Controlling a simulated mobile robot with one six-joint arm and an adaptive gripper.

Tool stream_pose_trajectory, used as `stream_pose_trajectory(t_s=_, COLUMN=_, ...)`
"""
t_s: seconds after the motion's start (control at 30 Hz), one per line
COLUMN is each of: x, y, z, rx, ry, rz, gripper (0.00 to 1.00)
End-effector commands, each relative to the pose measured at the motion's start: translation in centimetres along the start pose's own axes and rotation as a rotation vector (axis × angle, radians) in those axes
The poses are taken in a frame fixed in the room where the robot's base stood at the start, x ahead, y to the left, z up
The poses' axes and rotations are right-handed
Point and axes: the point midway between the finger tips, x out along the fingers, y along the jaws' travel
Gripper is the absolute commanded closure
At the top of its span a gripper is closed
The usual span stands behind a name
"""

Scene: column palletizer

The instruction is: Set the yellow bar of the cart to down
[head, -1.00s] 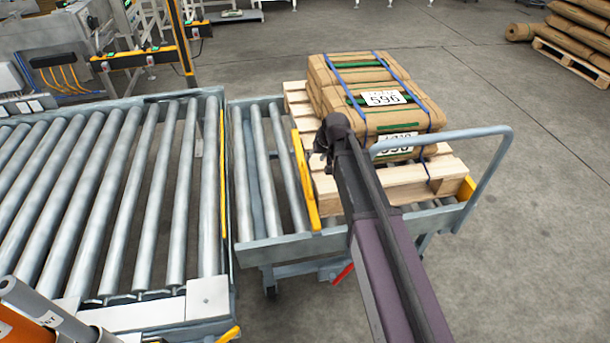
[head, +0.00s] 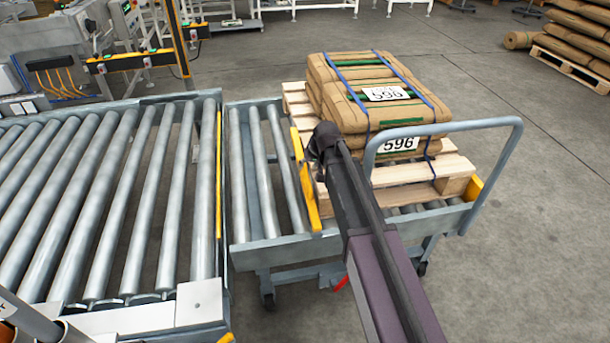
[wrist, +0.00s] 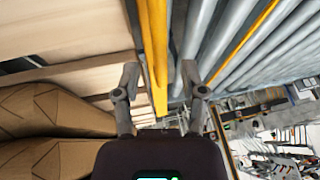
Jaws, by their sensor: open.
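The cart (head: 290,250) has a yellow bar (head: 306,185) standing raised above its rollers, along the left side of the loaded pallet. My gripper (head: 325,140) is beside the bar, close to its far half, seen from behind my arm. In the wrist view the yellow bar (wrist: 154,45) runs between the two open fingers of my gripper (wrist: 160,78), nearer the left finger. I cannot tell whether a finger touches it. My arm hides part of the cart's front side.
A wooden pallet (head: 440,185) with strapped brown sacks (head: 375,95) stands on the cart, right of the bar. A grey handle (head: 515,150) rises at the right end. A roller conveyor (head: 110,200) adjoins the left. Floor right of the cart is clear.

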Motion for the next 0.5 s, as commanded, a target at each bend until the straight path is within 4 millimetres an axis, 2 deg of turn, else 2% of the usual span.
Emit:
stream_pose_trajectory(t_s=0.03, x=0.9, y=0.1, z=0.1, rx=0.0, ry=0.0, rz=0.0, gripper=0.46)
stream_pose_trajectory(t_s=0.2, x=2.1, y=0.1, z=0.1, rx=0.0, ry=0.0, rz=0.0, gripper=0.46)
stream_pose_trajectory(t_s=0.5, x=3.2, y=-0.1, z=0.0, rx=-0.001, ry=0.0, rz=0.0, gripper=0.46)
